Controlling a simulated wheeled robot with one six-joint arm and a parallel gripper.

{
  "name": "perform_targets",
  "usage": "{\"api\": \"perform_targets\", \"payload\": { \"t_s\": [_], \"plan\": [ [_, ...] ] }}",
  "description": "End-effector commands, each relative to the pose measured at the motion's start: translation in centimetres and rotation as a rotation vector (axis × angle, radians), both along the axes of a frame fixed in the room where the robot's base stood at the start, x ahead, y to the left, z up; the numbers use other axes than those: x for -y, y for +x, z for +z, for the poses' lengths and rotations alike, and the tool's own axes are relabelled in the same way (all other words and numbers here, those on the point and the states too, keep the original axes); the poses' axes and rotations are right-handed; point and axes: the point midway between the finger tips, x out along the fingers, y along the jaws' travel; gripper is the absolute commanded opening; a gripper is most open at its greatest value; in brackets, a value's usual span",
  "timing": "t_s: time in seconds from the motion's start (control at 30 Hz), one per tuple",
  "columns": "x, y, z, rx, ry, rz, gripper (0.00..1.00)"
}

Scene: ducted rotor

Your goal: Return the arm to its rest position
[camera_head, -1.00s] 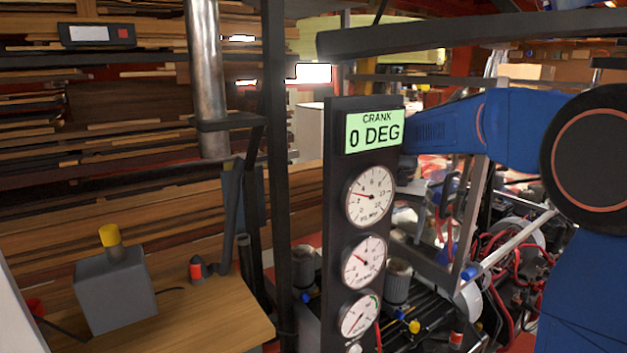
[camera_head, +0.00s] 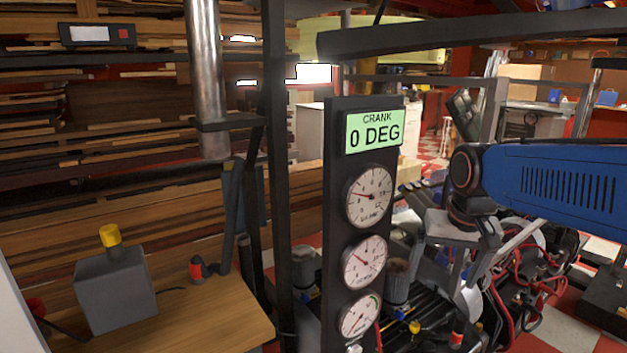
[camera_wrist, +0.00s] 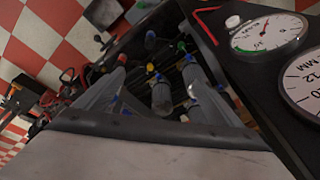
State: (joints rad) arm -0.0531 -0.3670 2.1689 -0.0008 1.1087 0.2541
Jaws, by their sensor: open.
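My blue arm (camera_head: 560,180) reaches in from the right side of the head view, roughly level. Its dark wrist joint is at its left end, right of the gauge panel. My gripper hangs below that joint, and its fingers are hard to make out there against the machinery. In the wrist view my gripper (camera_wrist: 157,70) has its two pale fingers spread apart. I see nothing held between them. Cylinders with blue fittings show in the gap, farther off.
The dark gauge panel (camera_head: 334,220) carries a green display (camera_head: 374,131) reading CRANK 0 DEG and three dials. A dark frame post (camera_head: 278,180) stands left of it. A wooden bench (camera_head: 225,315) with a grey box (camera_head: 115,290) is at lower left. Checkered floor (camera_head: 565,325) shows at lower right.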

Motion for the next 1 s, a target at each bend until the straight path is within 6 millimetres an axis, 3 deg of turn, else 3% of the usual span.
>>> {"api": "perform_targets", "payload": {
  "t_s": [0.1, 0.5, 0.7, 1.0],
  "plan": [
    [0.5, -3.3, -0.8, 0.036, -0.009, 0.033, 0.89],
    [1.7, -12.7, -5.2, 0.144, -0.054, 0.146, 0.89],
    [1.9, -15.3, -7.1, 0.176, -0.071, 0.182, 0.89],
    [2.0, -15.9, -7.6, 0.184, -0.076, 0.193, 0.89]
  ]
}}
